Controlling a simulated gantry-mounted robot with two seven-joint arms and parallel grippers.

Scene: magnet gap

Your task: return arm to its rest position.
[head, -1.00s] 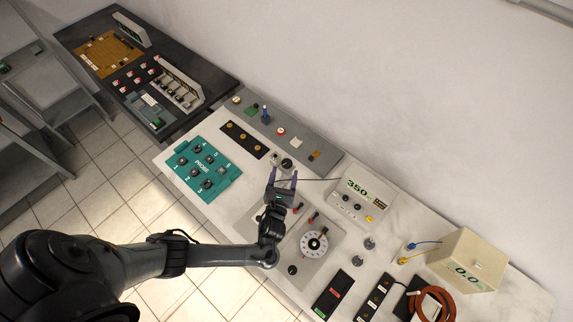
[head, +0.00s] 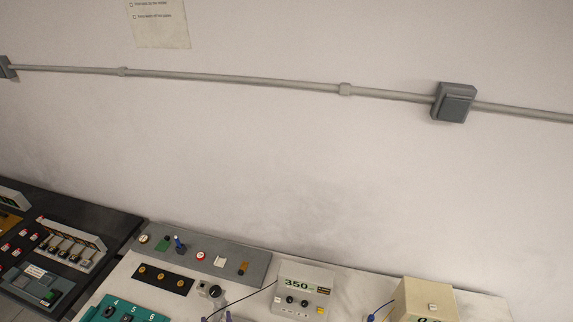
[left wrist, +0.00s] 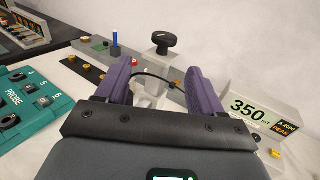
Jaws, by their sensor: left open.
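My left gripper (left wrist: 160,78) fills the lower middle of the left wrist view, with its two purple fingers spread open. Nothing is gripped between them. A grey block with a black knob (left wrist: 162,41) stands beyond the gap between the fingers. A thin black cable (left wrist: 153,77) runs across that gap; I cannot tell whether it touches the fingers. The rest of my left arm is out of frame. My right gripper does not show.
A meter reading 350 (head: 304,285) stands right of the gripper. A teal probe box (left wrist: 35,102) lies to its left. A grey control strip (head: 205,257) runs along the wall. A beige box (head: 425,296) stands farther right.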

